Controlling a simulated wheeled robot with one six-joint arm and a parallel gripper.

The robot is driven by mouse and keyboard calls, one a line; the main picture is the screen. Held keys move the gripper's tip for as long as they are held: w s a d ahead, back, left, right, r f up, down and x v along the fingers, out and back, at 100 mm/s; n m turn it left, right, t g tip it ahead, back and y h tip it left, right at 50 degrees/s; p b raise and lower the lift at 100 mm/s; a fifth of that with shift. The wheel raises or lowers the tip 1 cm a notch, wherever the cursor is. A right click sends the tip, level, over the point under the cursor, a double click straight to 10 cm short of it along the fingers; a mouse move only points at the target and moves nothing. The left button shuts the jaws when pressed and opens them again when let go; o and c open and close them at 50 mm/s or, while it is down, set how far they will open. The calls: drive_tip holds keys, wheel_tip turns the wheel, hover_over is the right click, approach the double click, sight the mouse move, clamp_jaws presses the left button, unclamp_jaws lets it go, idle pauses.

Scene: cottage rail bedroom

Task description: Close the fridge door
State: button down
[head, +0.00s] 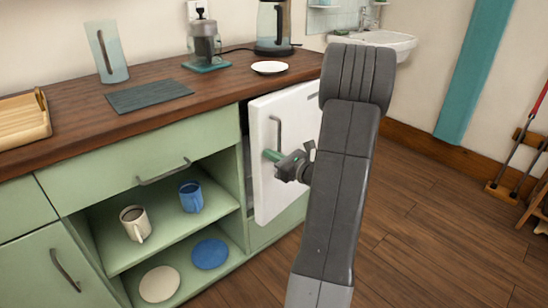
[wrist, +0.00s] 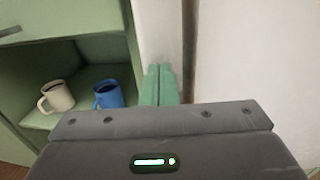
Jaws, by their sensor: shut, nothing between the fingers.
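The fridge door (head: 291,116) is a white panel under the right end of the counter. It stands partly open, with a dark gap along its left side in the head view. A grey vertical handle (head: 276,133) is on its face. My gripper (head: 268,154) has green fingers and is shut and empty, with its tips at the door face beside the lower end of the handle. Whether they touch the door I cannot tell. In the wrist view the shut fingers (wrist: 158,84) point at the white door (wrist: 245,60). My arm hides the door's right part.
Left of the fridge, an open green shelf holds a cream mug (head: 135,222), a blue mug (head: 191,196) and two plates. The wooden counter (head: 150,80) above carries a kettle (head: 272,25) and a white plate (head: 269,67).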

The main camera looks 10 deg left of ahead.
sight(257, 147)
drive_tip(key=shift+a, duration=0.1)
drive_tip(key=x, duration=0.5)
drive_tip(key=shift+a+p, duration=0.35)
drive_tip(key=shift+w+a+r, duration=0.15)
drive_tip(key=shift+w+r, duration=0.1)
